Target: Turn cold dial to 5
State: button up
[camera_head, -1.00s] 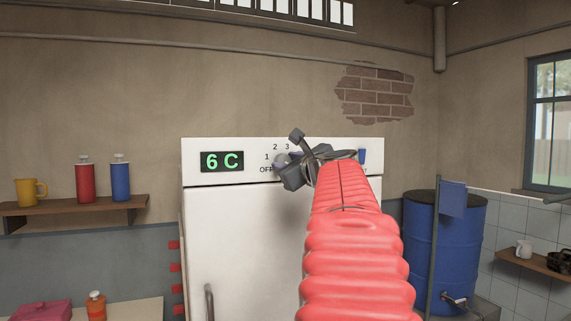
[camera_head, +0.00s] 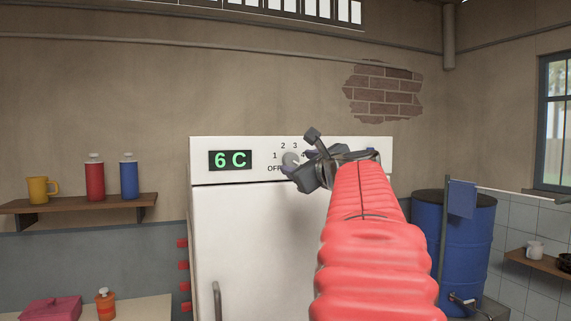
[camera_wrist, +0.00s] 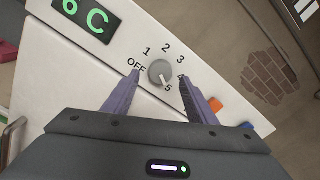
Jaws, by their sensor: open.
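The grey cold dial (camera_head: 291,159) is on the white fridge's top panel, right of a green display (camera_head: 230,160) reading 6 C. In the wrist view the dial (camera_wrist: 160,72) shows a pale pointer mark aimed down-right, toward the 5. In the head view my gripper (camera_head: 304,155) partly covers the dial's right side.
An orange part (camera_wrist: 215,104) and a blue part (camera_wrist: 247,125) sit on the panel to the right. A shelf (camera_head: 80,203) with a mug and two bottles is left of the fridge. A blue barrel (camera_head: 425,240) stands right. Space before the panel is clear.

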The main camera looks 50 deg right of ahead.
jog(key=v, duration=1)
jog(key=shift+s, duration=0.2)
jog(key=shift+a+f, duration=0.15)
jog(key=shift+f, duration=0.05)
